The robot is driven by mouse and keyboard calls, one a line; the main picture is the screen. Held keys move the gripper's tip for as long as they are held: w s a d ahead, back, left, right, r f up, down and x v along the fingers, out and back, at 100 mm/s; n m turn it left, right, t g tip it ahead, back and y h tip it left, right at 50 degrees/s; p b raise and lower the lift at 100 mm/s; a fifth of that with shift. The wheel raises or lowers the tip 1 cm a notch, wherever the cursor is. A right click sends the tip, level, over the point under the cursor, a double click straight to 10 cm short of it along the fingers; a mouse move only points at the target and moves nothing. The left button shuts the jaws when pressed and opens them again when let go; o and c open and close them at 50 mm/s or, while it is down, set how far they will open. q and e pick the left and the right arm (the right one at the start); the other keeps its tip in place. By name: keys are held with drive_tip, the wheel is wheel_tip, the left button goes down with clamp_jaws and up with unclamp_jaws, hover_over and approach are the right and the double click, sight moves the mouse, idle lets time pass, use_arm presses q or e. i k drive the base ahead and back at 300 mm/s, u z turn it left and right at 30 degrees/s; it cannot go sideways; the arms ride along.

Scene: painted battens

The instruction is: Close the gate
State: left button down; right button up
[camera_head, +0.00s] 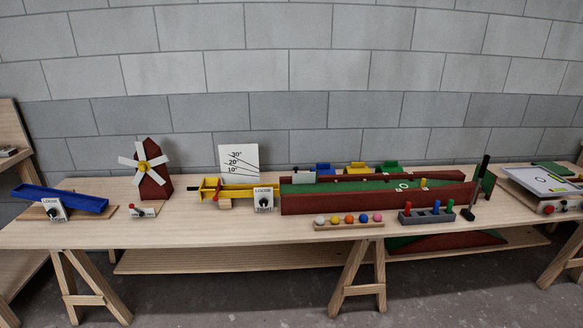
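A long green lane (345,187) with dark red side walls (370,200) stands on the wooden table. A yellow channel (236,191) with a red-handled end lies left of the lane. A white box marked LOOSE and TIGHT, with a black knob (263,201), stands in front of the channel. Neither of my grippers is in view.
A red windmill (153,183) and a tilted blue trough (62,199) stand at the left. A ball rack (348,221), a grey peg block (426,216) and an upright black putter (478,185) stand in front of the lane. The table's front left is mostly clear.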

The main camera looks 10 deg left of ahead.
sight(298, 177)
drive_tip(key=u, duration=0.65)
drive_tip(key=i, duration=1.5)
drive_tip(key=z, duration=0.5)
